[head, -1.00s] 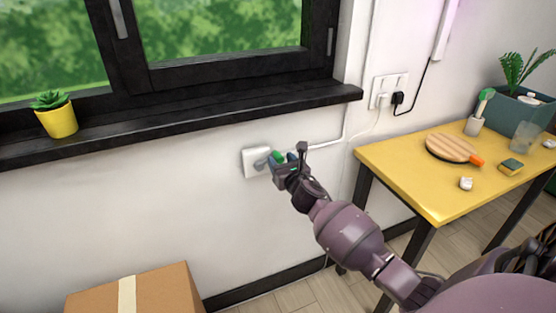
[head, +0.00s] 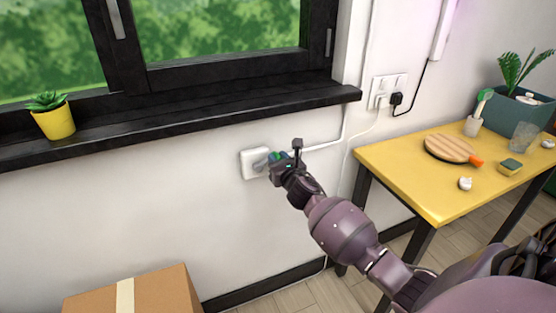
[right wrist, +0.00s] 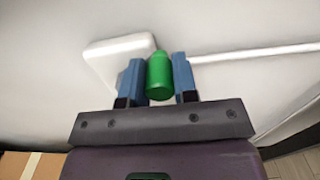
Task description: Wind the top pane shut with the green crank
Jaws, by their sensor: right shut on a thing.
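The green crank handle (right wrist: 159,76) sits between the two blue fingers of my right gripper (right wrist: 159,82) in the right wrist view, and the gripper is shut on it. In the head view the right gripper (head: 280,162) is at the white wall box (head: 252,164) below the window sill, and mostly hides the crank. The white box also shows behind the fingers in the right wrist view (right wrist: 108,58). The window pane (head: 215,35) is in a black frame at the top; its upper part is out of view. My left gripper is not in view.
A black sill (head: 190,123) juts out above the gripper, with a yellow plant pot (head: 55,121) on it. A yellow table (head: 400,180) with several small items stands at the right. A cardboard box (head: 135,292) is on the floor at lower left.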

